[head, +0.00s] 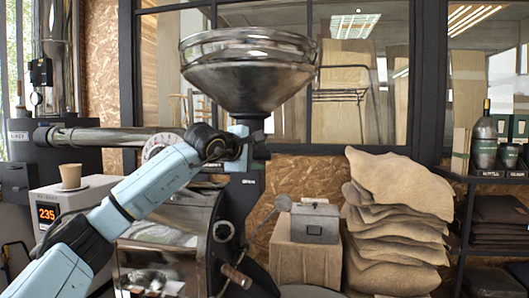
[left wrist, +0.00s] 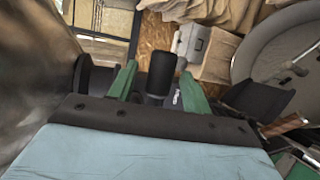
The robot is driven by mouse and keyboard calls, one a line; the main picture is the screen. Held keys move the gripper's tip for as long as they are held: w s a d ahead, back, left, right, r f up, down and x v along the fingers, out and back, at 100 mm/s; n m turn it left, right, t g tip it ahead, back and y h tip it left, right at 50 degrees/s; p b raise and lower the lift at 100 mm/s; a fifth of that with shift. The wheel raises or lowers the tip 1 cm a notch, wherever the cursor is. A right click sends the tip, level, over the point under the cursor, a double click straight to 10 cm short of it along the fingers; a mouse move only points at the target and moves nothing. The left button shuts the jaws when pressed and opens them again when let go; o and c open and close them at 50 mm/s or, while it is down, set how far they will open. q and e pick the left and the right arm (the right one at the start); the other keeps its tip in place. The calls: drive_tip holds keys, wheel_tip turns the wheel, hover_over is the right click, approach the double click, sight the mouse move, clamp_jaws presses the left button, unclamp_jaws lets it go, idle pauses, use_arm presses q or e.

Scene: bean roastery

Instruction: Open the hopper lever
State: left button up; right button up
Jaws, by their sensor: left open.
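The steel hopper (head: 249,70) stands above the roaster body, with a narrow dark neck at its bottom. My left arm reaches up from the lower left, and my left gripper (head: 245,150) is just below the hopper, by the neck. In the left wrist view, the green fingers of my left gripper (left wrist: 159,76) are open. A black cylindrical grip (left wrist: 161,70), which looks like the hopper lever's handle, shows between them; I cannot tell whether they touch it. In the head view the lever is mostly hidden by my gripper. My right gripper is not in view.
The drum roaster (head: 185,215) is close below my left arm. A wooden-handled part (head: 236,275) sticks out at its front. A grey metal box (head: 315,222) on a crate and stacked sacks (head: 398,215) stand to the right. A paper cup (head: 70,176) is at the left.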

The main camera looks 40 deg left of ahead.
use_arm(q)
drive_tip(key=shift+p+x, duration=0.35)
drive_tip(key=shift+x, duration=1.3)
clamp_jaws()
